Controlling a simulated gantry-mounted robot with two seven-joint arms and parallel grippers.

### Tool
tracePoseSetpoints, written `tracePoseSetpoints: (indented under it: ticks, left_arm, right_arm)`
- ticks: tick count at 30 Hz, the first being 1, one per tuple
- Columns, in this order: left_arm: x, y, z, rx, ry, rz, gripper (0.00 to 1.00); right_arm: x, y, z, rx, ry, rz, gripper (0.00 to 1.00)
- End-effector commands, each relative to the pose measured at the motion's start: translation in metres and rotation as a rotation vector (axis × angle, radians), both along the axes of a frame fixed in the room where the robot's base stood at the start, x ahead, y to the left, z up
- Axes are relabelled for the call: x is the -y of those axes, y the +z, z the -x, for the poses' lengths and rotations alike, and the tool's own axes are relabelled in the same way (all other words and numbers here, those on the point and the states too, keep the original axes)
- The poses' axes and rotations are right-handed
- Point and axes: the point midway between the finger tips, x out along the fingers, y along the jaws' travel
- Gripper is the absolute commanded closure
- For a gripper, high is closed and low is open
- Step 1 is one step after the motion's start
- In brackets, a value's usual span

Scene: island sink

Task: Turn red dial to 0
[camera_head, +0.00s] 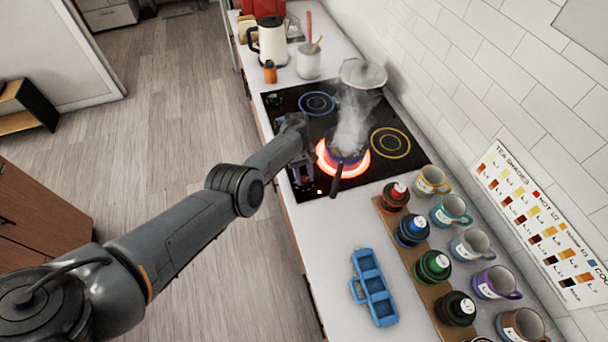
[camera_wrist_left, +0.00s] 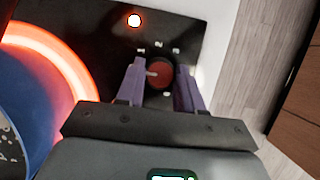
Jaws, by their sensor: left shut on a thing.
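The red dial (camera_wrist_left: 160,77) sits on the black cooktop near its front edge, with small white marks around it. Its pale pointer line faces left in the left wrist view. My left gripper (camera_wrist_left: 161,85) is shut on the dial, one purple finger on each side. In the head view my left gripper (camera_head: 303,172) is at the cooktop's front edge, and the dial is hidden there. The burner (camera_head: 361,166) beside it glows orange-red under a small dark pot (camera_head: 345,156) that gives off smoke. A red indicator light (camera_wrist_left: 134,20) is lit near the dial. My right gripper is out of view.
The cooktop (camera_head: 418,146) has other unlit burners. A white kettle (camera_head: 272,42) and a utensil crock (camera_head: 308,62) stand beyond it. Nearer are a blue tray (camera_head: 373,284), several lidded jars and several mugs (camera_head: 468,243). The tiled wall bounds the right; floor lies left.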

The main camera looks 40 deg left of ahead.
Motion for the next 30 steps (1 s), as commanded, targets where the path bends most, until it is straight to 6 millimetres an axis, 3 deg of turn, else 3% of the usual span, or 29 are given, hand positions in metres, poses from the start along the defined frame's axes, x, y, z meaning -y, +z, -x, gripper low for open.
tracePoseSetpoints:
  ticks: [4,5,9,20,30]
  left_arm:
    - [0.0,-0.001,0.0,0.0,0.002,-0.001,0.94]
    - [0.0,-0.001,0.0,0.0,0.002,-0.001,0.6]
    - [0.0,-0.001,0.0,0.0,0.001,-0.001,0.39]
    - [-0.001,0.003,-0.001,0.001,0.0,-0.001,0.38]
    - [-0.016,0.045,-0.01,0.003,0.0,-0.003,0.38]
  right_arm:
    - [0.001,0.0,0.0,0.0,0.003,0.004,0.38]
    - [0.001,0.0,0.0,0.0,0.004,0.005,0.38]
    - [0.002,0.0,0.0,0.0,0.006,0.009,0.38]
    - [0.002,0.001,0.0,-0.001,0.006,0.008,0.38]
    - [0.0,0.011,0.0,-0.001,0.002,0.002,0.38]
